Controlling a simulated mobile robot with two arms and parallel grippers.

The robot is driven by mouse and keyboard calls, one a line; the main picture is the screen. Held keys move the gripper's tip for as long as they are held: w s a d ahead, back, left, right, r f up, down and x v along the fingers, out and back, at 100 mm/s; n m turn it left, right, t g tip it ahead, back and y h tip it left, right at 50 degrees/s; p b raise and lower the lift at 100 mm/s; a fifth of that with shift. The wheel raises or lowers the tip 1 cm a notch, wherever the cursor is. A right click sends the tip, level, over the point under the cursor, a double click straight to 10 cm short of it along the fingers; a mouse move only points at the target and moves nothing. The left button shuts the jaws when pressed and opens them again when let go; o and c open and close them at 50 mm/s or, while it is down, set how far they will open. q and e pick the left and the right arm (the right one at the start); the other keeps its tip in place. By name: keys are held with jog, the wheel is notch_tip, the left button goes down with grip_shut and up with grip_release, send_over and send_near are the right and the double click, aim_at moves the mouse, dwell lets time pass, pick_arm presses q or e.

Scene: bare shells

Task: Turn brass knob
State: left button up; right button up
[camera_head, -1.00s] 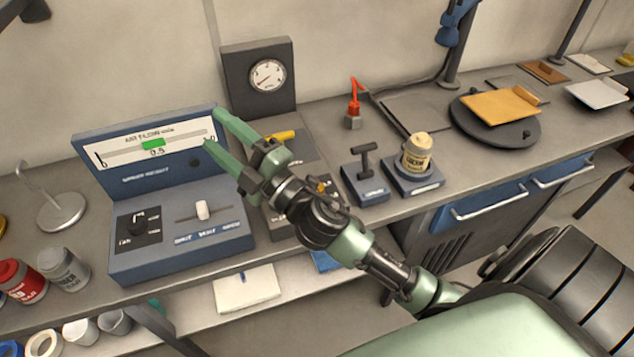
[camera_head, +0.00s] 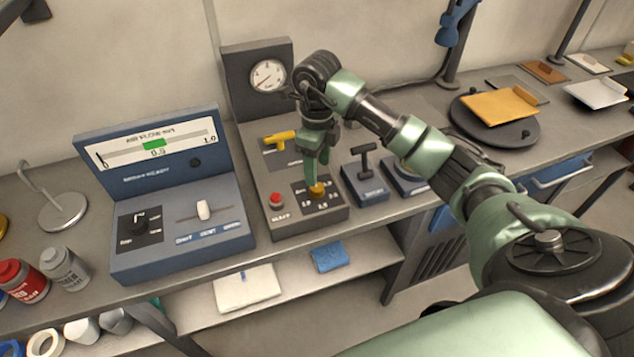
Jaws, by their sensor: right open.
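The brass knob (camera_head: 317,190) sits on a dark dial plate with white markings, at the front right of a grey control box (camera_head: 300,225). My right gripper (camera_head: 316,180) points down over the knob, its green fingers open and reaching the knob's top. I cannot tell whether the fingers touch it, and they hide part of it. My left gripper is not in view.
A red button (camera_head: 276,200) is left of the knob, and a yellow handle (camera_head: 280,137) is behind it. A blue console (camera_head: 180,200) stands at left. A black T-lever (camera_head: 364,160) is close on the right. A gauge panel (camera_head: 258,75) rises behind.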

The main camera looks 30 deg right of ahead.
aim_at(317, 187)
notch_tip(317, 187, down, 5)
jog(key=shift+f+p, duration=0.1)
jog(key=shift+p, duration=0.7)
jog(key=shift+a+f, duration=0.1)
jog(key=shift+f, duration=0.55)
grip_shut()
